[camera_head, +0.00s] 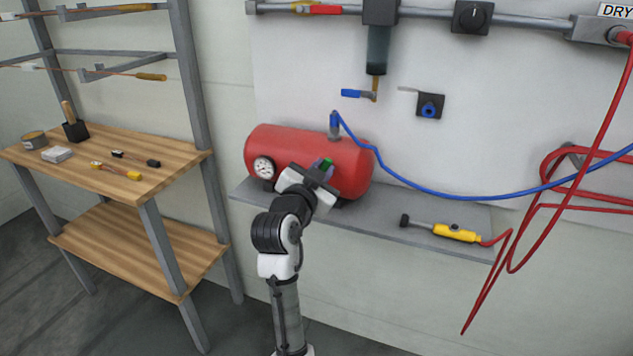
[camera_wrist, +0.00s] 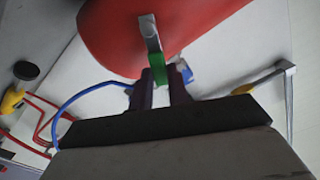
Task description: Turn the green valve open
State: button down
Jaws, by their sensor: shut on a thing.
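The green valve handle (camera_wrist: 158,66) is on a grey stem (camera_wrist: 149,32) at the side of the red tank (camera_wrist: 105,30). In the wrist view my gripper (camera_wrist: 160,78) is shut on the green handle, with one dark finger on each side of it. In the head view a bit of the green handle (camera_head: 326,164) shows by my gripper (camera_head: 318,172), in front of the red tank (camera_head: 285,145). The arm hides the valve body and part of the tank's front there.
The tank stands on a grey wall shelf (camera_head: 390,218) with a yellow tool (camera_head: 456,233) to the right. A blue hose (camera_head: 440,192) runs from the tank's top fitting. Red hoses (camera_head: 560,165) hang at the right. A wooden workbench (camera_head: 110,175) stands at the left.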

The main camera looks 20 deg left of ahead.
jog(key=m+b, duration=0.1)
jog(key=d+f+m+b, duration=0.1)
jog(key=m+b, duration=0.2)
jog(key=b, duration=0.1)
jog(key=shift+d+f+m, duration=0.3)
jog(key=shift+d+f, duration=0.05)
jog(key=shift+f, duration=0.05)
jog(key=m+b, duration=0.1)
jog(key=f+m+b, duration=0.1)
jog(key=b, duration=0.1)
jog(key=shift+d+m, duration=0.4)
jog(key=m+b, duration=0.1)
jog(key=f+m+b, duration=0.1)
jog(key=b, duration=0.1)
jog(key=m+b, duration=0.1)
jog(key=m, duration=0.1)
jog(key=shift+d+f, duration=0.25)
jog(key=shift+f+m+b, duration=0.25)
jog(key=shift+m+b, duration=0.45)
jog(key=shift+b, duration=0.2)
jog(key=c, duration=1.3)
grip_release()
jog(key=shift+c, duration=0.2)
